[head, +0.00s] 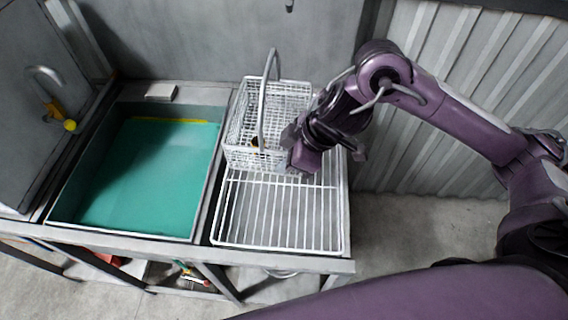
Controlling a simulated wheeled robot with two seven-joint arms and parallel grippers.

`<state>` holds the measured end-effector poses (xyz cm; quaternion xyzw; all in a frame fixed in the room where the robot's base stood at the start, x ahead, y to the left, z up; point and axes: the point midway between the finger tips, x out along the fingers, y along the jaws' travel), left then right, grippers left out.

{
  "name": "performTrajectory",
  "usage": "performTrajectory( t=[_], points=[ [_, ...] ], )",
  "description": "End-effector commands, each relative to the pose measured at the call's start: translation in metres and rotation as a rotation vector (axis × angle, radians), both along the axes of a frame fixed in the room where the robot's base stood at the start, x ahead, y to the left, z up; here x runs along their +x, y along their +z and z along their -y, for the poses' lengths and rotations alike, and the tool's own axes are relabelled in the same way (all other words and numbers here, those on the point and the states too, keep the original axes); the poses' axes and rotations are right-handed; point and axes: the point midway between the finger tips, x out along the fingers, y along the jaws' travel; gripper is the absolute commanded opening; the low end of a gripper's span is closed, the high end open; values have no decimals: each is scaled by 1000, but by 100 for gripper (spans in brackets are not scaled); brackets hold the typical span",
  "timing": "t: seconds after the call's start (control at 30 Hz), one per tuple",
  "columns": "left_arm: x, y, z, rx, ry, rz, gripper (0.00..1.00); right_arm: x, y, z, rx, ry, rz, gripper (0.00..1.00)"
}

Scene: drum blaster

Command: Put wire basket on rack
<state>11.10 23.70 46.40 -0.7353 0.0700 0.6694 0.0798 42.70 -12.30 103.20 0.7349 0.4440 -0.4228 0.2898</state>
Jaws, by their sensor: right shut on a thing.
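The white wire basket (240,140) is at the back part of the counter right of the sink, with its grey handle (270,75) standing up. The white wire rack (265,218) lies flat on the counter in front of it. The basket's front lower edge overlaps the rack's back part in the picture; whether it touches the rack I cannot tell. My right gripper (292,146) is at the basket's right front side and is shut on the basket. Its fingertips are partly hidden by the wrist. My left gripper is not in view.
A sink basin with a green bottom (150,175) is left of the rack. A small white block (161,92) lies on its back rim, and a tap with a yellow part (70,126) is at the left. A corrugated metal wall (450,90) stands behind my right arm. The rack's front is clear.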

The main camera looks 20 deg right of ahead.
Motion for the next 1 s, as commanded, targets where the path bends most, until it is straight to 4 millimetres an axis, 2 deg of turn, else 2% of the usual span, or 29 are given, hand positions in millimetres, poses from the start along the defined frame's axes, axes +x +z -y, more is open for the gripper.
performTrajectory(
  t=[0.1, 0.3, 0.37, 0.6, 0.87, 1.0],
  points=[
    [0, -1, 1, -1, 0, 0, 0, -1, -6, 16, 15, 24, -19, 0],
    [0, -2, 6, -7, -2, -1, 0, -3, -13, 31, 25, 55, -36, 0],
    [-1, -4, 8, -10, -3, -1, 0, -3, -19, 32, 27, 57, -40, 0],
    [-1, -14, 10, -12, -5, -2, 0, -4, -58, 32, 30, 58, -43, 0],
    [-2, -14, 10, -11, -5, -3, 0, -3, -79, 33, 27, 59, -39, 0],
    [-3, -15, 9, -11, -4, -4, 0, -3, -97, 33, 27, 57, -41, 0]
  ],
)
